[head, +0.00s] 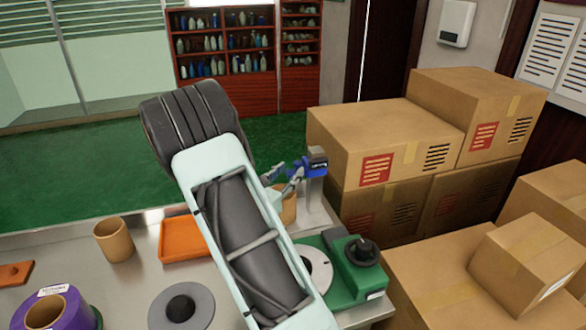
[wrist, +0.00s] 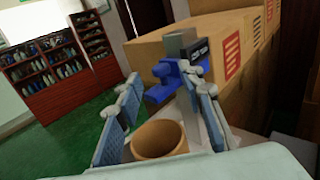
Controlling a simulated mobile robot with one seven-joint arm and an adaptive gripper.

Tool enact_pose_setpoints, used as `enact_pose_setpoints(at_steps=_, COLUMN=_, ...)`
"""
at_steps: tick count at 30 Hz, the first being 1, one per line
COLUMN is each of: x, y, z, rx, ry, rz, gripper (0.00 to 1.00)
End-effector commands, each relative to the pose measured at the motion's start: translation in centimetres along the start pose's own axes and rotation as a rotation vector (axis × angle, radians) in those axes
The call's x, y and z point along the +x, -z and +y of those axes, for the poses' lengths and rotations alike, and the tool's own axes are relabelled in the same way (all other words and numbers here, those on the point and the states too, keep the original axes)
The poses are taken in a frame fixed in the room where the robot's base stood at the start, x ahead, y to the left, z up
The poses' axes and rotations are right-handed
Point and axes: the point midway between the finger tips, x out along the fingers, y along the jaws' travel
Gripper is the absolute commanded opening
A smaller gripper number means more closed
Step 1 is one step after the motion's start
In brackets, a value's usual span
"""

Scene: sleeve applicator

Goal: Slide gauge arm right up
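The gauge shows in the head view as a blue arm with a dark block (head: 316,160) on a grey upright post (head: 313,190), at the table's far right edge. In the wrist view the blue gauge arm (wrist: 164,80) lies straight ahead, just beyond the fingertips, with a dark display block (wrist: 197,52) at its right. The grey post top (wrist: 180,42) rises above it. My gripper (head: 284,176) is left of the gauge in the head view. In the wrist view my gripper (wrist: 160,76) is open and empty, its fingers spread either side of the blue arm's near end. Contact cannot be told.
A tan cup (wrist: 160,138) stands below and between my fingers. Cardboard boxes (head: 385,135) stand close behind and right of the gauge. A green device with a black knob (head: 361,251), an orange tray (head: 182,239) and another tan cup (head: 114,240) are on the table.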

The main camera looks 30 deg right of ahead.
Motion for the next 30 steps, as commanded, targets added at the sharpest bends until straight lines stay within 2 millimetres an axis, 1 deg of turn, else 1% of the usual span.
enact_pose_setpoints(at_steps=1, x=-0.9, y=0.0, z=0.1, rx=0.000, ry=-0.002, rz=0.000, gripper=0.35)
enact_pose_setpoints(at_steps=4, x=-2.4, y=0.0, z=0.0, rx=-0.001, ry=-0.002, rz=0.000, gripper=0.35)
enact_pose_setpoints(at_steps=6, x=-3.2, y=0.0, z=0.1, rx=0.000, ry=-0.002, rz=-0.001, gripper=0.35)
enact_pose_setpoints(at_steps=10, x=-4.2, y=0.0, z=0.0, rx=0.000, ry=-0.001, rz=0.000, gripper=0.35)
enact_pose_setpoints(at_steps=15, x=-4.6, y=-0.1, z=0.0, rx=0.000, ry=0.000, rz=-0.001, gripper=0.35)
enact_pose_setpoints(at_steps=27, x=-4.5, y=-0.1, z=0.0, rx=0.000, ry=0.000, rz=-0.001, gripper=0.35)
enact_pose_setpoints(at_steps=30, x=-4.5, y=-0.8, z=0.4, rx=0.024, ry=-0.005, rz=-0.010, gripper=0.35)
